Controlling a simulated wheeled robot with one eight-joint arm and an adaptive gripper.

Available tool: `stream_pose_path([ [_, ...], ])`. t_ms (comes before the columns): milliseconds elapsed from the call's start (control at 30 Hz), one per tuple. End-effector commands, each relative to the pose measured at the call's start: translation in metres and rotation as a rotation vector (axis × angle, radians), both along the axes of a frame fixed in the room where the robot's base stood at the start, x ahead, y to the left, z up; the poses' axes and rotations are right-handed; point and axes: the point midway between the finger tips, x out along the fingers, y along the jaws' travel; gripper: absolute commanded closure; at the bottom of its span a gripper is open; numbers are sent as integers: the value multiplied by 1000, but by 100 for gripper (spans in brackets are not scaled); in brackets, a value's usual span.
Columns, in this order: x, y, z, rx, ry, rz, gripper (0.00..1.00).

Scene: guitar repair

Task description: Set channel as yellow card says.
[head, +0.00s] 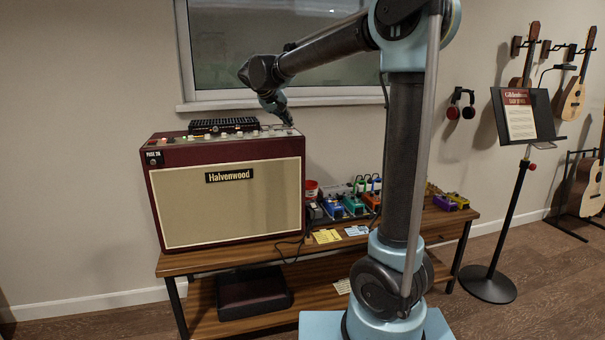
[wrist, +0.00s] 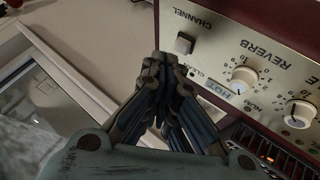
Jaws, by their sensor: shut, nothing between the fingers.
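The maroon Halvenwood amplifier (head: 230,190) stands on the bench, with its control panel along the top. In the wrist view the panel appears upside down, with a square button (wrist: 184,43) beside the CHANNEL label (wrist: 193,20). A label that looks like CLEAN, partly hidden by my fingers, and a HOT label (wrist: 217,88) lie close by. My gripper (wrist: 161,58) is shut and empty, its tips close to the button; I cannot tell whether they touch. In the head view my gripper (head: 289,122) is at the panel's right end. The yellow card (head: 327,236) lies on the bench; its writing is too small to read.
REVERB (wrist: 243,80) and another knob (wrist: 299,114) sit near the button. A black vented unit (head: 224,125) is on the amplifier. A blue card (head: 356,230) and several pedals (head: 353,204) are on the bench (head: 215,258). The window (head: 270,45) is behind my arm.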

Motion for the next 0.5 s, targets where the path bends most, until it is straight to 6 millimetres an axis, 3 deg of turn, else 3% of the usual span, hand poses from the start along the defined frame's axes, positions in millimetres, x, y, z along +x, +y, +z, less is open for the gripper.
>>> stream_pose_path([
  [233,0,0,3,0,0,0,100],
  [500,0,0,24,0,0,0,100],
])
